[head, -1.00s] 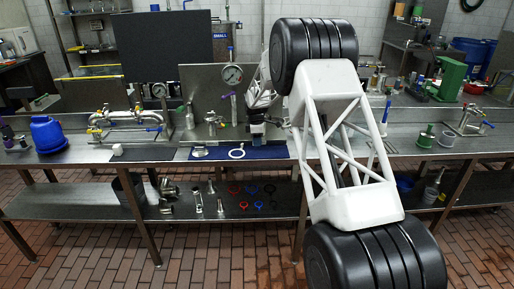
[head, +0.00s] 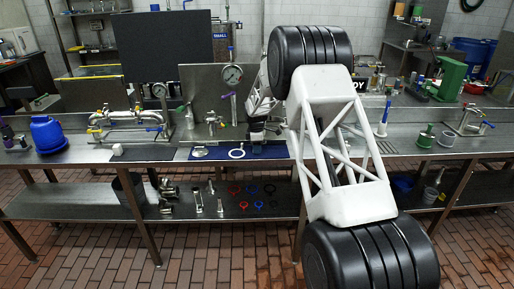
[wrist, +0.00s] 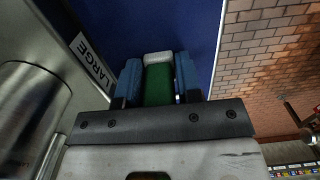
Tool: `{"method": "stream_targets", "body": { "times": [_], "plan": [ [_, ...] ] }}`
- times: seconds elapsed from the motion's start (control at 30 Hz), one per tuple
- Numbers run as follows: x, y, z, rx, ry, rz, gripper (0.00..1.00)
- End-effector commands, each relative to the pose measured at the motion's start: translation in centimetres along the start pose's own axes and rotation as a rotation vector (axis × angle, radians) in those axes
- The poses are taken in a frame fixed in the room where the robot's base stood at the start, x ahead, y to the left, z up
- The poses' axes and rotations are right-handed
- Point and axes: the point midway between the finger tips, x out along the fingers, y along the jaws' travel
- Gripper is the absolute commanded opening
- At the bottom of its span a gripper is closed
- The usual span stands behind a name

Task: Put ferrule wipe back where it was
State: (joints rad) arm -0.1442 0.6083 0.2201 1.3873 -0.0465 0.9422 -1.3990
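A green block with a white end, which looks like the ferrule wipe (wrist: 158,82), sits between the two blue fingers of my gripper (wrist: 158,78) in the wrist view. The fingers press against both its sides. Behind it lies the blue mat (wrist: 190,25). In the head view my gripper (head: 257,138) points down low over the right part of the blue mat (head: 278,152). The wipe cannot be made out there, and I cannot tell whether it touches the mat.
A white ring (head: 237,153) and a round metal part (head: 199,152) lie on the mat, left of my gripper. A upright grey panel (head: 205,90) stands behind. A label reading LARGE (wrist: 92,60) borders the mat.

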Motion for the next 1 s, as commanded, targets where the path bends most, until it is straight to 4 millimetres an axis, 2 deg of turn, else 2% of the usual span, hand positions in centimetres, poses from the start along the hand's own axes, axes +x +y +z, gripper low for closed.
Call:
{"method": "stream_targets", "body": {
  "times": [0.03, 0.13, 0.57, 0.77, 1.0],
  "plan": [
    [-0.1, 0.0, 0.0, 0.0, 0.0, 0.0, 0.41],
    [-0.1, 0.0, 0.0, 0.0, 0.0, 0.0, 0.54],
    [-0.5, 0.0, 0.0, 0.0, 0.0, 0.0, 0.54],
    [-2.1, 0.0, 0.0, 0.0, 0.0, 0.001, 0.54],
    [-5.7, 0.0, 0.0, 0.0, 0.0, 0.002, 0.54]
  ]
}}
